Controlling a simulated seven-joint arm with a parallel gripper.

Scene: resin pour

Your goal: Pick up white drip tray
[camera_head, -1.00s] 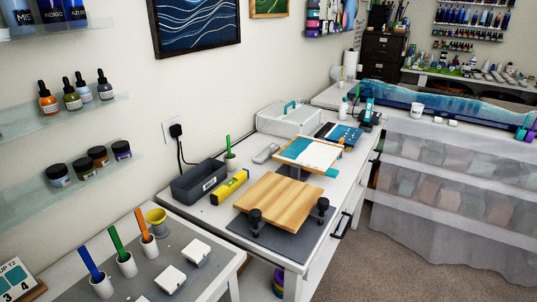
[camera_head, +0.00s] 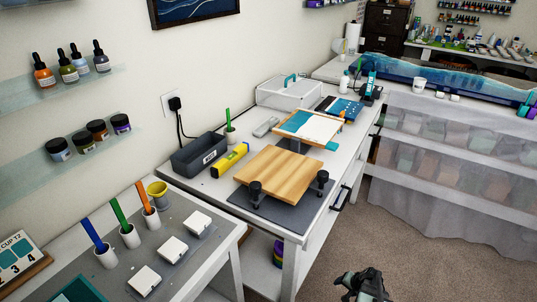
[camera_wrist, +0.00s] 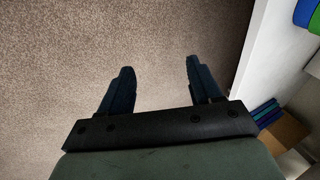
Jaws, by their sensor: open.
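I cannot single out a white drip tray for certain in either view. A white box-shaped cover with a teal handle (camera_head: 289,92) stands at the back of the white workbench. Small white square pieces (camera_head: 198,222) lie on the grey mat of the near table. My gripper (camera_head: 364,283) is at the bottom edge of the head view, over the carpet and right of the workbench. In the wrist view its two dark fingers (camera_wrist: 158,75) are apart, with only carpet between them. It touches nothing that I can see.
A wooden board (camera_head: 280,174) rests on black supports on the workbench. A dark grey bin (camera_head: 199,154) and a yellow level (camera_head: 230,159) are beside it. A teal-and-white panel (camera_head: 308,126) is behind. Coloured rolls (camera_head: 278,254) sit under the workbench. The carpet (camera_head: 430,255) is clear.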

